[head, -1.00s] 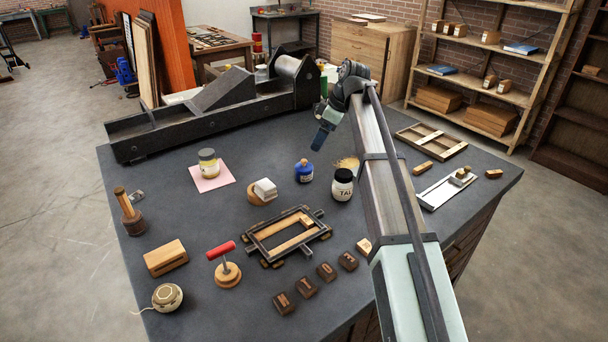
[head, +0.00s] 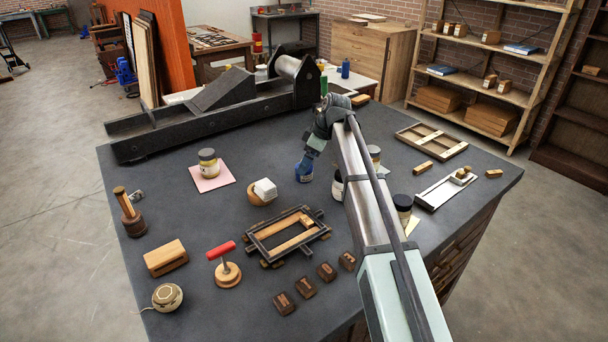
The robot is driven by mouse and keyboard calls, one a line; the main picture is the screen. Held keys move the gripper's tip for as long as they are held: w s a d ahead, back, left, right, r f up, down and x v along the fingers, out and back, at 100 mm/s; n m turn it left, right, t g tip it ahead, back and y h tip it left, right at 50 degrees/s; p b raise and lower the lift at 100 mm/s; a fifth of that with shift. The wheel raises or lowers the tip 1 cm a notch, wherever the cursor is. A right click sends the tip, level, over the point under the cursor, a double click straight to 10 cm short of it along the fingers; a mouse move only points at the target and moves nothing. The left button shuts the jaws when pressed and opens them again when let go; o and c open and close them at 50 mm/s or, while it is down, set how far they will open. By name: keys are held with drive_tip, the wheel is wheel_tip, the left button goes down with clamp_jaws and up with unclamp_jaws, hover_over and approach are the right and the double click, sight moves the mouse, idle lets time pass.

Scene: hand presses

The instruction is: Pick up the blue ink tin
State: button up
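The blue ink tin (head: 303,174) stands on the dark worktop near its middle, right of the round wooden piece with the white block. My gripper (head: 308,160) is directly above it, pointing down, with its end over the top of the tin. The tin's top is hidden behind the gripper. The fingers are too small and covered to show whether they are open or closed on the tin.
A dark-lidded white jar (head: 337,186) stands close right of the tin, partly behind my arm. The wooden block with the white piece (head: 262,191) is close left. A metal frame (head: 287,236) lies in front. A yellow-labelled tin (head: 209,163) sits on pink paper.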

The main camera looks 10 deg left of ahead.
drive_tip(key=x, duration=0.4)
drive_tip(key=shift+f, duration=0.1)
drive_tip(key=shift+c, duration=0.2)
drive_tip(key=c, duration=1.3)
drive_tip(key=shift+o, duration=0.2)
